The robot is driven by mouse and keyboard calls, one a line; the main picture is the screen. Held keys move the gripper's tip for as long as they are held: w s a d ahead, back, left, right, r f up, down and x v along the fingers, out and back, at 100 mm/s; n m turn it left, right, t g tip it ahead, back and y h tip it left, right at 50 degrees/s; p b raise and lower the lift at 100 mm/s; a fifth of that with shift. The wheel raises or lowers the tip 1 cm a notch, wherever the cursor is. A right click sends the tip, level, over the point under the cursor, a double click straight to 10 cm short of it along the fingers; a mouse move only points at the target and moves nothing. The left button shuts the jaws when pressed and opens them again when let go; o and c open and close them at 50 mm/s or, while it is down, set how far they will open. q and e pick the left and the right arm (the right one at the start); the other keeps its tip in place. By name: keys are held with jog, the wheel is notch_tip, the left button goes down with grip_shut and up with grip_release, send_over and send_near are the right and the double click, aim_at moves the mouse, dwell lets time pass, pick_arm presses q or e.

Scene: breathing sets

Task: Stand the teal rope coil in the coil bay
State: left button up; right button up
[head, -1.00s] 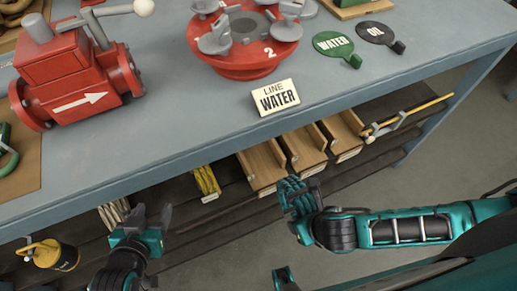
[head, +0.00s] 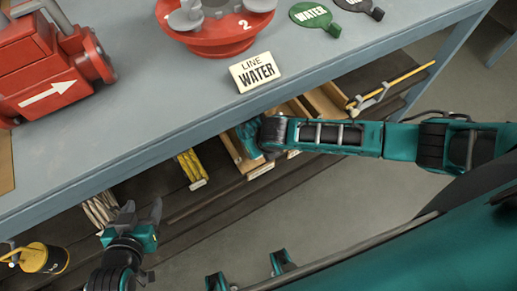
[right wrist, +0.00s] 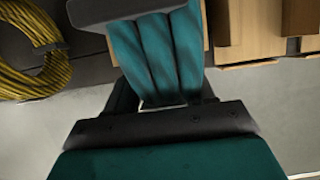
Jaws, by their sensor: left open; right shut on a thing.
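The teal rope coil (right wrist: 158,48) is between the dark fingers of my right gripper (right wrist: 150,65), which is shut on it. In the head view the coil (head: 246,140) shows in part at the leftmost wooden compartment (head: 232,163) under the table; my right wrist and forearm cover the rest. I cannot tell whether it touches the compartment floor or which space is the coil bay. My left gripper (head: 141,220) is open and empty, low at the left, in front of the shelf.
A yellow rope coil (head: 189,166) and a pale rope coil (head: 100,208) stand on the shelf left of the compartments. A yellow-black canister (head: 45,258) is at far left. The table edge (head: 130,158) overhangs the shelf.

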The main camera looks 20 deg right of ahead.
jog(key=shift+f, duration=0.85)
jog(key=shift+f, duration=0.15)
jog(key=o, duration=1.3)
